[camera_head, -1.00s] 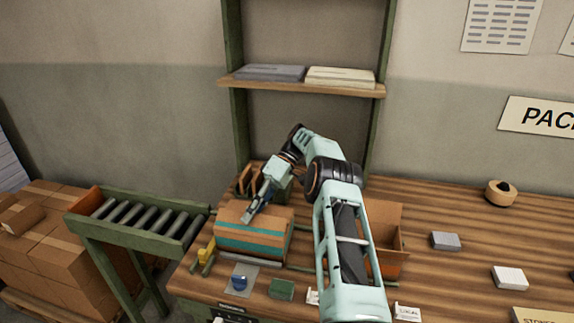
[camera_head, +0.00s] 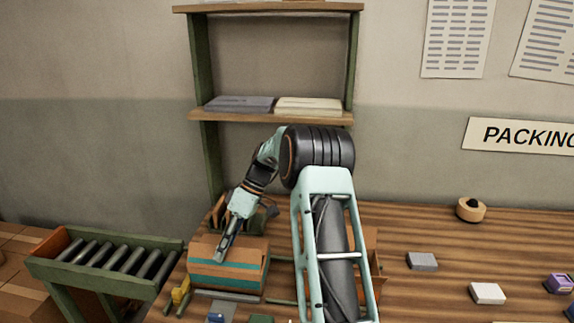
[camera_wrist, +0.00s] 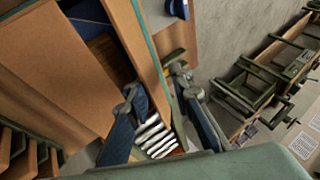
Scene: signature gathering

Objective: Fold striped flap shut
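The brown cardboard box with a teal stripe (camera_head: 228,279) sits on the left part of the bench. In the wrist view a brown panel edged in teal (camera_wrist: 142,35) runs down beside the box's dark opening, and a wide brown flap (camera_wrist: 50,65) lies to its left. Something blue shows inside the opening. My gripper (camera_head: 219,258) is down at the box's top in the head view. In the wrist view my gripper (camera_wrist: 157,84) has its fingertips apart, with the teal-edged panel between them. I cannot tell whether either finger touches it.
A roller conveyor (camera_head: 105,262) stands left of the bench. A shelf (camera_head: 270,117) rises behind. An open carton is partly hidden behind my arm. Tape (camera_head: 470,209), a grey block (camera_head: 422,261) and a white block (camera_head: 487,293) lie on the right, with bare bench between.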

